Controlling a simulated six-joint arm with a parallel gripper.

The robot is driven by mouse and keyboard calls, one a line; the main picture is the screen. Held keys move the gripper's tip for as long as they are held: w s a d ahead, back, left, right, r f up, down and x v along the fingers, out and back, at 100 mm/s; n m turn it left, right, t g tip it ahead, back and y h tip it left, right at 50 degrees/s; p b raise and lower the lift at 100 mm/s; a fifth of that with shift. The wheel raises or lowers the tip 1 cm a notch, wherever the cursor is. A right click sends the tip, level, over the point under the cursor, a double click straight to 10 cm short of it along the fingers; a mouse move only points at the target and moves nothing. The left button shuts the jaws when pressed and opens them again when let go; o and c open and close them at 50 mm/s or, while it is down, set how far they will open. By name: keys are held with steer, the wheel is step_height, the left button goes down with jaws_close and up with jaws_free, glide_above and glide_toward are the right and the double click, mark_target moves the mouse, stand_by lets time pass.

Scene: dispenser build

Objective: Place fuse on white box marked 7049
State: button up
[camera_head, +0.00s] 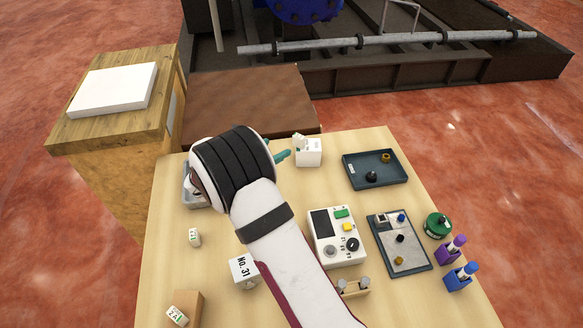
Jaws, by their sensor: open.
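My gripper (283,155) shows only as teal finger parts beyond the thick black-banded wrist, which hides the rest of it. It is open, just left of a small white box (311,156) at the table's back edge. A small white piece (300,141) shows at the top left of that box; I cannot tell if it is a fuse or touches the fingers. No marking 7049 is readable. A small white block with green marks, perhaps a fuse (194,237), stands on the table at left. A similar one marked 2A (177,315) is at the brown block, front left.
A white box marked No. 31 (243,272) stands beside my forearm. A grey container (188,196) is partly hidden by my wrist. A white slab (113,89) lies on a wooden crate.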

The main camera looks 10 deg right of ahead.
steer(key=s+d+r+m+g+y, duration=0.1)
steer(key=s+d+r+m+g, duration=0.25)
steer(key=s+m, duration=0.35)
steer(key=s+d+r+m+g, duration=0.35)
steer(key=s+m, duration=0.25)
steer(key=s, duration=0.3)
steer(key=s+d+r+m+g+y, duration=0.1)
steer(key=s+d+r+m+g, duration=0.1)
steer(key=s+d+m, duration=0.35)
steer(key=s+a+m+y, duration=0.4)
steer(key=s+a+m, duration=0.2)
steer(key=s, duration=0.4)
steer(key=s+a+m+y, duration=0.5)
steer(key=s+a+m, duration=0.1)
steer(key=s+m, duration=0.2)
steer(key=shift+s+g, duration=0.3)
steer(key=shift+s, duration=0.6)
steer(key=shift+f, duration=0.1)
steer(key=shift+o, duration=0.5)
